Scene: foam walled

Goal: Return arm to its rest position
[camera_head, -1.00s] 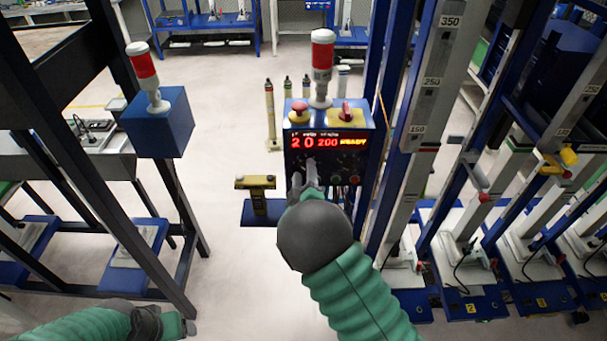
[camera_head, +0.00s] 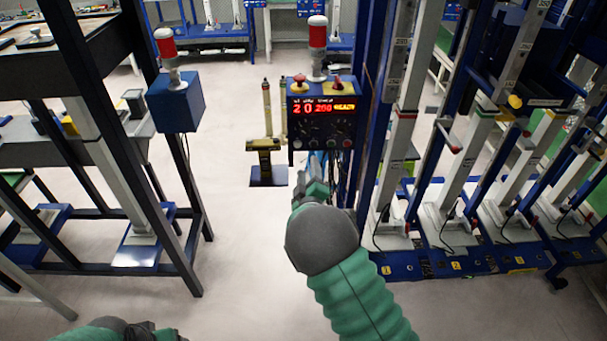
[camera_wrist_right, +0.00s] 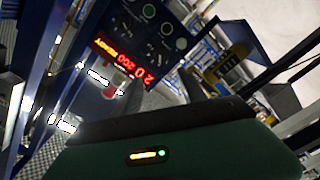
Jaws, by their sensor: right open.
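My right arm, in green sleeving with a dark grey wrist, comes up from the bottom of the head view. Its gripper (camera_head: 318,168) is open and appears just below the control box (camera_head: 320,122). I see nothing held in it; the wrist partly hides the fingers. The box has a lit red display reading "20 200 READY", which also shows tilted in the right wrist view (camera_wrist_right: 124,62). My left gripper (camera_head: 155,331) is low at the bottom left edge, mostly cut off, and I cannot tell its jaw state.
A dark frame post (camera_head: 100,110) and benches stand at left, with a blue box (camera_head: 175,103) bearing a red-and-white beacon. Blue racks with pale columns (camera_head: 395,150) stand close at right. A yellow-topped stand (camera_head: 263,146) is left of the control box. The floor at lower centre is clear.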

